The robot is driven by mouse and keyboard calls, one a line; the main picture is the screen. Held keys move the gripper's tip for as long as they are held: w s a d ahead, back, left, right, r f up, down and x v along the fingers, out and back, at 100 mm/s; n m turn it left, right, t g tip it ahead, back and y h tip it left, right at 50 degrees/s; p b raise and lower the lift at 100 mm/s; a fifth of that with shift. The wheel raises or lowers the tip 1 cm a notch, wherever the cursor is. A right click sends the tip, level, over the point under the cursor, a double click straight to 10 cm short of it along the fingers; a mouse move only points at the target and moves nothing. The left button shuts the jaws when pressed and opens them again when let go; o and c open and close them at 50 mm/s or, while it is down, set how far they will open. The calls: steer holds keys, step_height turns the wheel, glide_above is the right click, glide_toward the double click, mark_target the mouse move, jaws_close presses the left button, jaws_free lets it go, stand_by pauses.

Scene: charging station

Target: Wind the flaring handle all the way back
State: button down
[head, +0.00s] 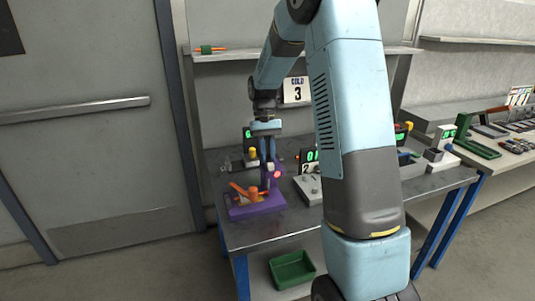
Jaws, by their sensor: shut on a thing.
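The flaring device stands at the left front corner of the workbench, with a purple base (240,212). Its orange handle (240,189) lies low over the base, one arm slanting up to the left. My gripper (267,186) points down at the right side of the handle and is shut on an orange part of it. A purple upright with a red light (277,174) stands just behind my gripper. The fingertips are small here, and the exact grip on the handle is hard to make out.
The metal workbench (270,228) holds a device with a green display (248,135) behind, and another device (309,188) to the right. A green bin (292,269) sits on the lower shelf. A grey door (90,150) is at the left. My arm hides the bench's middle.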

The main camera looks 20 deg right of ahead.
steer(key=c, duration=1)
jaws_free()
steer(key=shift+c, duration=0.2)
steer(key=shift+w+r, duration=0.1)
steer(key=v, duration=1.3)
steer(key=shift+r, duration=0.3)
